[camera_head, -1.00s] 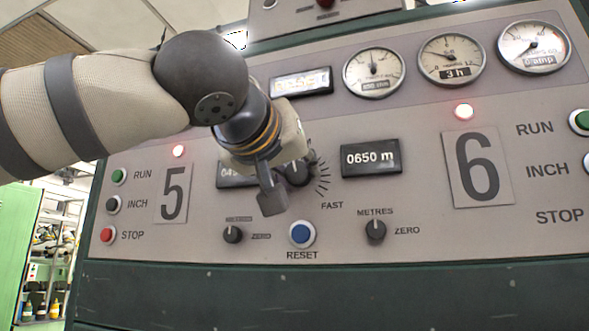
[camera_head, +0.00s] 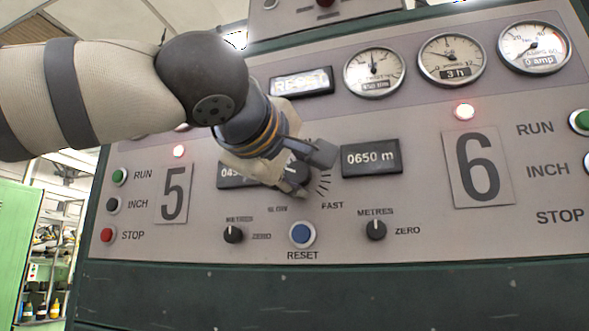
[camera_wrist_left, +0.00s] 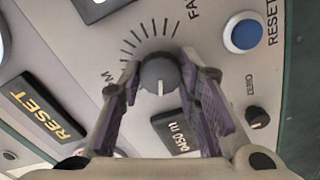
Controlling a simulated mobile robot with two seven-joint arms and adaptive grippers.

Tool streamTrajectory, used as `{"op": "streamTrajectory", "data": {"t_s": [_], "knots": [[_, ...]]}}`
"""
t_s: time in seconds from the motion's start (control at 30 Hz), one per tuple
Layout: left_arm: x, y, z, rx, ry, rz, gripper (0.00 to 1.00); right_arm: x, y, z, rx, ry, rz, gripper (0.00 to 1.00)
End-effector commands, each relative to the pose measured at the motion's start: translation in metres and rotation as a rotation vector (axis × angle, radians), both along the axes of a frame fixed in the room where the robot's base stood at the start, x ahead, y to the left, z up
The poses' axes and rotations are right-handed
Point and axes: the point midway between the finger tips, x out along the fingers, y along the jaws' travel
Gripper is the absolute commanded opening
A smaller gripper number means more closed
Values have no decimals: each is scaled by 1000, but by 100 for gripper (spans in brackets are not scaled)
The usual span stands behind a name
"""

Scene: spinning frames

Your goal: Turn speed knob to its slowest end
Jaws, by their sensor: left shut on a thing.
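The speed knob (camera_wrist_left: 158,76) is a dark round knob with a white pointer line, seen in the left wrist view. Its line points down the picture, towards my wrist, away from the fan of tick marks. My left gripper (camera_wrist_left: 161,72) is shut on it, one finger on each side. In the head view my left gripper (camera_head: 306,172) reaches in from the upper left and mostly hides the knob. The FAST label (camera_head: 332,205) is right of the fingers. The SLOW label (camera_head: 278,209) is below them. My right gripper is not in view.
A blue RESET button (camera_head: 302,235) is below my gripper, between two small METRES knobs (camera_head: 233,234) (camera_head: 375,230). A 0650 m counter (camera_head: 371,158) is close to the right. The left counter (camera_head: 230,176) is partly covered. A display (camera_head: 302,82) above reads RESET.

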Motion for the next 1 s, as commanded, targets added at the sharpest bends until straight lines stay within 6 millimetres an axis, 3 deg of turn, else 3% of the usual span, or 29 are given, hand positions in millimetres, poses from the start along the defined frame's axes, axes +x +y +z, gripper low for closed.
{"op": "streamTrajectory", "data": {"t_s": [1.0], "knots": [[0,0,0,-891,288,-1,3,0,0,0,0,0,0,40]]}}
